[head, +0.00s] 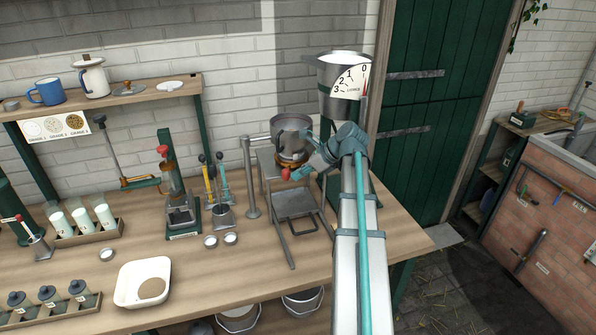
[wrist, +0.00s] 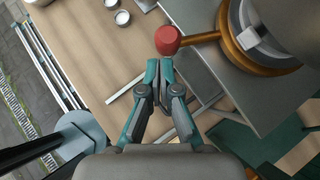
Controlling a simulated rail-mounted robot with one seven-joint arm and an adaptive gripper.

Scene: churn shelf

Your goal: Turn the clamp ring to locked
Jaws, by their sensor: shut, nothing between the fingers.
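The clamp ring is a bronze-coloured band (wrist: 246,58) around the base of a grey metal vessel (head: 291,135), and its handle ends in a red knob (wrist: 168,40). In the head view the red knob (head: 285,174) sits at the front left of the ring (head: 290,157). My gripper (wrist: 159,64) is shut and empty, its fingertips just below the red knob in the wrist view; I cannot tell whether they touch it. In the head view my gripper (head: 303,171) is close to the knob's right side, partly hidden by my wrist. No lock marking is readable.
The vessel stands on a grey metal stand (head: 297,204) on the wooden bench (head: 200,262). A grey post (head: 250,180) and a lever tool stand (head: 221,210) are to its left. A hopper with a dial (head: 345,80) hangs behind. Small lids (head: 211,241) lie front left.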

